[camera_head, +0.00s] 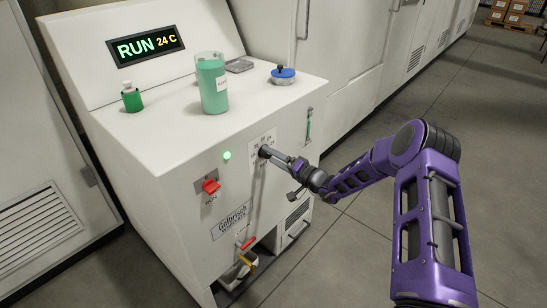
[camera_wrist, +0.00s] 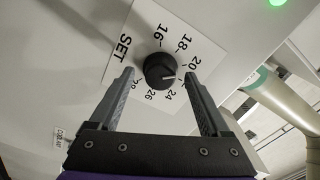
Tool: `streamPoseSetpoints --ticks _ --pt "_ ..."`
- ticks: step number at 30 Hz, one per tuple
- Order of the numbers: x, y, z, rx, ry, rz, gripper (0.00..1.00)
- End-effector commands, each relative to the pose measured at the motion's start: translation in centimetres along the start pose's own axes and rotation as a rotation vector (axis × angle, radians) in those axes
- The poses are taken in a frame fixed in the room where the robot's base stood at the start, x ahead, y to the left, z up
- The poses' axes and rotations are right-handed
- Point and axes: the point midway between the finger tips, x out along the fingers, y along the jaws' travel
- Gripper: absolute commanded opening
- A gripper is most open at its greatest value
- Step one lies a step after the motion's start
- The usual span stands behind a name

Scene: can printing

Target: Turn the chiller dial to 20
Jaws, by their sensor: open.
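The chiller dial (camera_wrist: 159,68) is a round black knob on a white scale plate (camera_wrist: 128,62) with numbers from 16 to 28. Its white mark points to the lower right, near 24. The display (camera_head: 146,46) reads RUN 24 C. My gripper (camera_head: 270,155) is at the dial on the cabinet's front face and largely hides it in the head view. In the wrist view my gripper (camera_wrist: 159,74) is open, with one finger on each side of the dial and gaps between. The right finger partly covers the numbers beside 20. I cannot tell how deep the fingertips reach.
A red RUN switch (camera_head: 210,186) and a green light (camera_head: 227,155) are left of the dial. A red-handled valve (camera_head: 248,242) sits below. A beaker of green liquid (camera_head: 212,86), a green bottle (camera_head: 131,98) and a blue-capped dish (camera_head: 283,74) stand on top.

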Motion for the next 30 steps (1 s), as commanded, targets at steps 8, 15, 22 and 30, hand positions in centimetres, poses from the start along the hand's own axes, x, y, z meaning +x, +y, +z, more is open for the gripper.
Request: streamPoseSetpoints --ticks 8,15,22,30 --pt "-1.4 -0.1 -0.1 0.0 0.0 0.0 0.81" --pt "-6.7 -0.1 -0.2 0.001 0.003 0.002 0.81" --pt "-12.3 0.0 -0.1 0.001 0.003 0.003 0.81" --pt "-16.6 0.0 -0.1 0.0 0.001 0.001 0.81"
